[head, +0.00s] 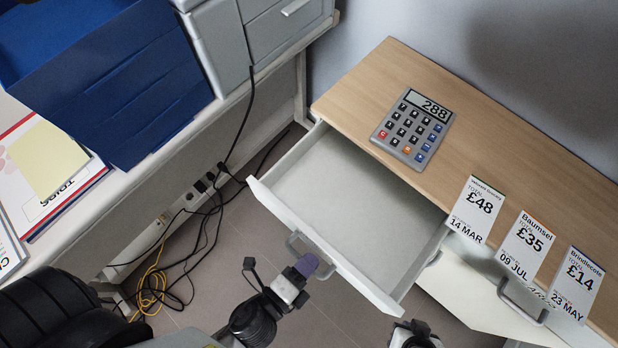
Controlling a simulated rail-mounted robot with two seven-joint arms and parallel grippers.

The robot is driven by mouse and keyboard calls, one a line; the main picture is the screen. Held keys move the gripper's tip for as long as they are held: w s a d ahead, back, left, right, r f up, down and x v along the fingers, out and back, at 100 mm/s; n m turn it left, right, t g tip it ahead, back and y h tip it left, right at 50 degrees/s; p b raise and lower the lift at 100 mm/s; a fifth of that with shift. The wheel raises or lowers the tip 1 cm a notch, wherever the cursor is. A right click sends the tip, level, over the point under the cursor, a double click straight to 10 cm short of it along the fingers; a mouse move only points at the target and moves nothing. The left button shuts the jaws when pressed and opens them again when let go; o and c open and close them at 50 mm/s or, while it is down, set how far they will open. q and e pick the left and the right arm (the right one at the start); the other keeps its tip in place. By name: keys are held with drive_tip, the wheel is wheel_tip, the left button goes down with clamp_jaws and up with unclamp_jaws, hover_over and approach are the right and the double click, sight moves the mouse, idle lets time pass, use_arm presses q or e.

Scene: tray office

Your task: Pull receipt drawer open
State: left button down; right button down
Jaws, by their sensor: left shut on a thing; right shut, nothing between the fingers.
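The drawer (350,195) under the wooden desktop is pulled well out, and its pale interior looks empty. Its grey handle (292,240) is on the front panel. My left gripper (307,266), with a purple fingertip, is shut on this handle, partly covering it. My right gripper (414,330) is at the bottom edge, below the drawer's near corner, shut and empty; its fingers are only partly in view. Three receipts stand along the desk's front edge: £48 (475,212), £35 (525,247) and £14 (577,284).
A calculator (412,130) showing 288 lies on the wooden desktop (400,72). Another handle (522,303) is on the desk front at right. At left, a white desk holds a blue tray (110,80) and papers (50,165). Cables (205,215) hang to the floor between the desks.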

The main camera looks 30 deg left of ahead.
use_arm(q)
drive_tip(key=c, duration=1.1)
unclamp_jaws()
drive_tip(key=shift+c, duration=0.2)
drive_tip(key=v, duration=0.7)
drive_tip(key=shift+s+b, duration=0.2)
drive_tip(key=shift+b, duration=0.25)
drive_tip(key=shift+r, duration=0.1)
